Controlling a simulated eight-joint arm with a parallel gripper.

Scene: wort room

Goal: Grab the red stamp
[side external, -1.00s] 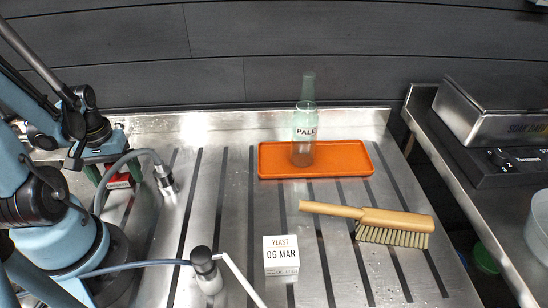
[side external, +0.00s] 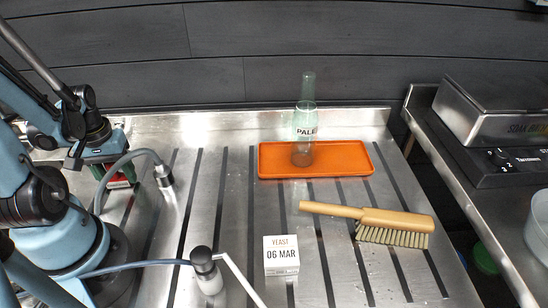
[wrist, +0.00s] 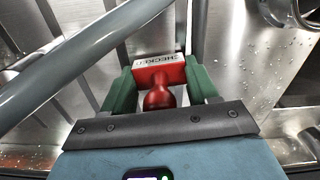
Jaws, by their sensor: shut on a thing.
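The red stamp (wrist: 158,88) shows in the wrist view, with a rounded red handle and a red block bearing a white label with dark lettering. My gripper (wrist: 160,78) has its green fingers on both sides of the stamp and is shut on it. In the side view my gripper (side external: 118,177) is at the left of the steel worktop, beside the grey hose. There the stamp is mostly hidden by the fingers and the arm.
A grey hose (side external: 118,163) with a metal end curves close beside my gripper. An orange tray (side external: 345,158) holds a green bottle (side external: 303,135).

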